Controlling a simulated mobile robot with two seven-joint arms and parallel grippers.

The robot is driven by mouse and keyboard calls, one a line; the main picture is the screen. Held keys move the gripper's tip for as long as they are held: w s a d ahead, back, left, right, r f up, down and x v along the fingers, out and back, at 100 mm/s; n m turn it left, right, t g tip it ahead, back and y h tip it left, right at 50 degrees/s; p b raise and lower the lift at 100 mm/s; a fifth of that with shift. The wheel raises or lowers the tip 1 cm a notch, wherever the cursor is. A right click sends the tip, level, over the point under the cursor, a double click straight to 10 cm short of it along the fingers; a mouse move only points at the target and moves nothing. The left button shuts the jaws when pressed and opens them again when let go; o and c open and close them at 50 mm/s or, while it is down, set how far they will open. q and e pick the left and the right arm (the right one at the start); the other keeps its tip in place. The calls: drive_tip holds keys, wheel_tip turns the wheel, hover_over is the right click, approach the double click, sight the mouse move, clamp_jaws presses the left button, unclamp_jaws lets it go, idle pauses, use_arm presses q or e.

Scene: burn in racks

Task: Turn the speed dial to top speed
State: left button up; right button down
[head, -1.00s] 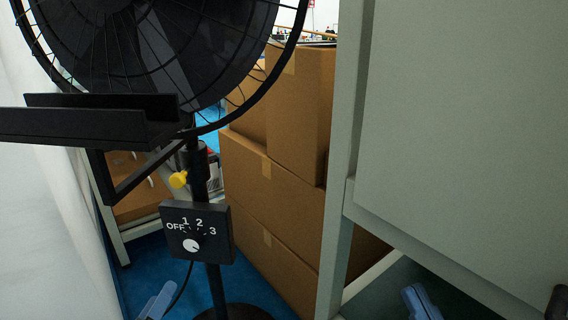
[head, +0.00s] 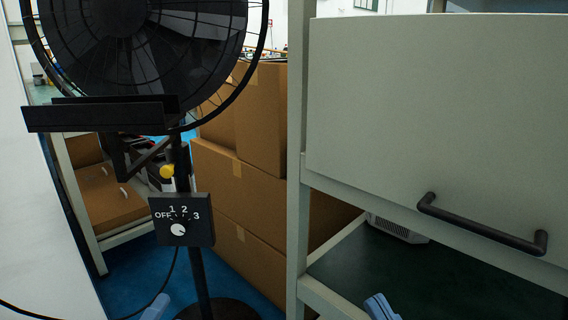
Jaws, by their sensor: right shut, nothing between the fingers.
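The speed dial (head: 178,229) is a small round white knob on a black control box (head: 199,238) on the fan's pole. OFF, 1, 2 and 3 are printed in an arc above it. Its pointer is too small to read surely. The black pedestal fan (head: 120,60) stands at the left. My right gripper (head: 380,306) shows as a light blue tip at the bottom edge, right of the fan and apart from the dial; it is shut and empty. My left gripper (head: 155,307) is a pale blue tip at the bottom, below the box, mostly cut off.
A black bracket tray (head: 95,116) juts out in front of the fan. Cardboard boxes (head: 262,130) are stacked behind it. A grey cabinet panel (head: 430,110) with a dark handle (head: 480,222) fills the right. A black cable (head: 165,280) runs down to the blue floor.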

use_arm(q)
drive_tip(key=s+d+r+n+g+h+p, duration=0.1)
drive_tip(key=s+d+r+n+h+p, duration=0.25)
drive_tip(key=d+n, duration=0.3)
drive_tip(key=s+d+r+n+h+p, duration=0.2)
drive_tip(key=d+r+n, duration=0.3)
drive_tip(key=d+n, duration=0.15)
drive_tip(key=s+a+r+n+g+y+p, duration=0.2)
drive_tip(key=a+r+g+y+p, duration=0.4)
drive_tip(key=p, duration=3)
wheel_tip(320, 180, up, 3)
drive_tip(key=shift+r+n+g, duration=0.2)
drive_tip(key=shift+n+g, duration=0.7)
use_arm(e)
drive_tip(key=s+d+r+m+g+h, duration=0.3)
drive_tip(key=d+r+m+g+h, duration=0.2)
drive_tip(key=g+h, duration=0.4)
wheel_tip(320, 180, up, 2)
drive_tip(key=shift+r+m, duration=0.2)
drive_tip(key=shift+m, duration=0.3)
